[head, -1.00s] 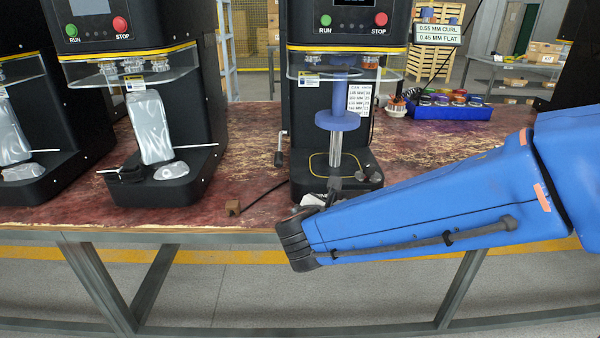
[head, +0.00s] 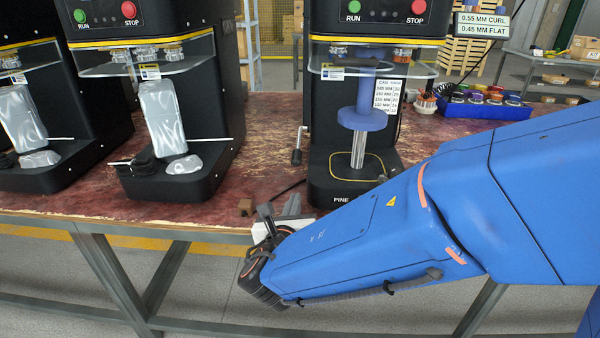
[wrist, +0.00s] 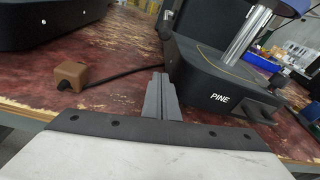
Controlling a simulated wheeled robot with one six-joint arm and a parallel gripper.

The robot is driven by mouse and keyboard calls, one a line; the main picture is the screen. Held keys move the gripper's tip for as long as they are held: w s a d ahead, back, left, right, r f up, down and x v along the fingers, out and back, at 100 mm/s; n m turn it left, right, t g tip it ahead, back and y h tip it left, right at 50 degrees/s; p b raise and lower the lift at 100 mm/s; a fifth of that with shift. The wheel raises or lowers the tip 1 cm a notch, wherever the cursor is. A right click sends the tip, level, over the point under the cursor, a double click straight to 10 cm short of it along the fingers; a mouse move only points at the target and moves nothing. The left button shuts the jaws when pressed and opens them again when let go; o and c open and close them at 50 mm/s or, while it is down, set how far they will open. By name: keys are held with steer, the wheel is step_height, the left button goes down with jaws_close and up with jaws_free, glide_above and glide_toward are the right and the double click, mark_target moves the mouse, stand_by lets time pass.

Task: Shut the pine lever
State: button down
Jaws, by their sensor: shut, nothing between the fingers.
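The pine machine (head: 352,180) is black, with PINE on its base front, a steel column and a blue round plate. In the wrist view its base (wrist: 215,92) is just beyond and right of my fingers. The pine lever (head: 297,148) is a short arm with a dark grip on the machine's left side, hanging downward in the head view. A dark upright part by the machine's left side in the wrist view (wrist: 165,28) looks like the lever. My gripper (head: 292,203) is shut and empty, in front of the machine's base and apart from the lever; its fingers (wrist: 160,92) point toward the machine.
A brown block (head: 246,207) with a black cable sits near the table's front edge, left of my gripper. Another black machine (head: 180,180) stands to the left, with free worn red tabletop (head: 262,150) between. A blue bin (head: 485,108) of coloured parts is behind right.

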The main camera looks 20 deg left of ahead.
steer(key=x, duration=1)
steer(key=shift+w, duration=0.2)
steer(key=shift+s+a+r, duration=0.1)
steer(key=shift+s+r, duration=0.1)
steer(key=shift+r, duration=0.35)
steer(key=shift+s+r, duration=0.15)
steer(key=shift+r, duration=0.4)
steer(key=shift+s+a+r, duration=0.15)
steer(key=shift+a+r, duration=0.05)
steer(key=shift+r, duration=0.65)
